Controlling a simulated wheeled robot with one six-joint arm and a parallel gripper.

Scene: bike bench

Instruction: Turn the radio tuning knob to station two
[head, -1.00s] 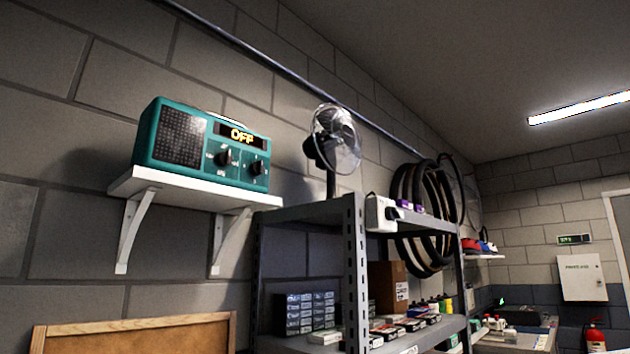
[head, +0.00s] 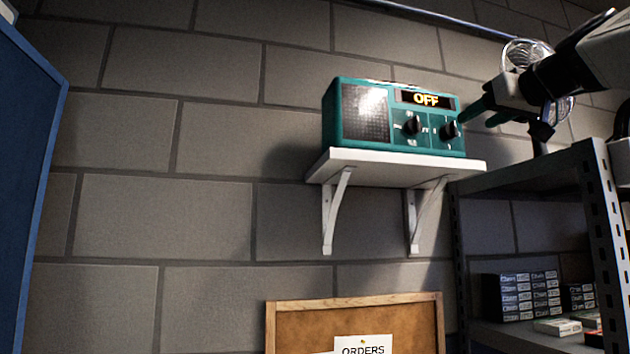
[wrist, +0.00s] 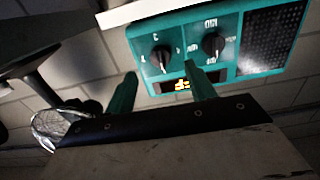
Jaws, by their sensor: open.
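The teal radio (head: 350,135) stands on a white wall shelf, its amber display (head: 428,99) reading OFF. It has two black knobs on its front, a left knob (head: 411,125) and a right knob (head: 450,130). Their small labels are too blurred to read surely. In the wrist view the radio is upside down, so the right knob (wrist: 161,58) appears at left and the left knob (wrist: 213,44) at right. My gripper (head: 477,116) is open and empty, just in front of the right knob. In the wrist view its green fingers (wrist: 160,70) lie to either side of that knob; contact cannot be told.
The white shelf (head: 400,165) sticks out below the radio on brackets. A fan (head: 522,55) stands behind my arm, on a grey metal rack (head: 530,165) holding small boxes. An orders board (head: 300,325) is below. A blue panel (head: 25,150) edges the left side.

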